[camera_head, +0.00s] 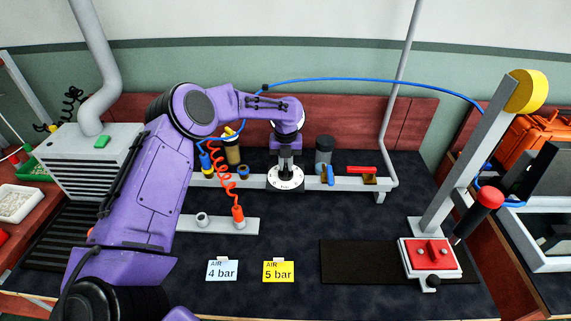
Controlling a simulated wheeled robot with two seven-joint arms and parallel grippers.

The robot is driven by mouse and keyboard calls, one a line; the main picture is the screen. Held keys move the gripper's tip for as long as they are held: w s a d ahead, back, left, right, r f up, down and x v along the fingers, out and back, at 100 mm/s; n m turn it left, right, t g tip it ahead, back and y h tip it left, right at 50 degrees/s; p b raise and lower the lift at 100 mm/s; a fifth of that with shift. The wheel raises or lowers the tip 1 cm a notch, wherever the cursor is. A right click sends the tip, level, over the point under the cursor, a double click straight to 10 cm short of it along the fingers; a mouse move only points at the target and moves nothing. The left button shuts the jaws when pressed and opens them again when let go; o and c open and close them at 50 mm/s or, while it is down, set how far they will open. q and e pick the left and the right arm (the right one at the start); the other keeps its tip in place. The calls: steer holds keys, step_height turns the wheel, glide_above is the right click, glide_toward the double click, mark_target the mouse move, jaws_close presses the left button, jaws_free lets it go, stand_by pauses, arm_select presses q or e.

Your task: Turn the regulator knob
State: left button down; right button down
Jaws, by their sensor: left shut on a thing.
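The regulator knob (286,169) is a dark piece on top of a round pale dial with dark marks, set on a grey rail at the middle back of the bench. My purple left arm reaches over from the left, and my left gripper (286,160) points down and is shut on the knob. The fingers partly cover the knob. Two cards stand on the bench in front of it: a pale blue one reading "AIR 4 bar" (222,271) and a yellow one reading "AIR 5 bar" (278,271). My right gripper is not in view.
A dark cylinder (324,150) and a red lever (361,170) stand right of the knob. An orange coiled hose (228,180) hangs at its left. A lever press with red base (431,253) stands at front right.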

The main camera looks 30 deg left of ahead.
mark_target(286, 166)
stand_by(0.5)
arm_select(q)
steer(key=c, duration=1.1)
jaws_free()
step_height(286, 166, up, 11)
steer(key=shift+f+b, duration=0.2)
steer(key=shift+b, duration=0.6)
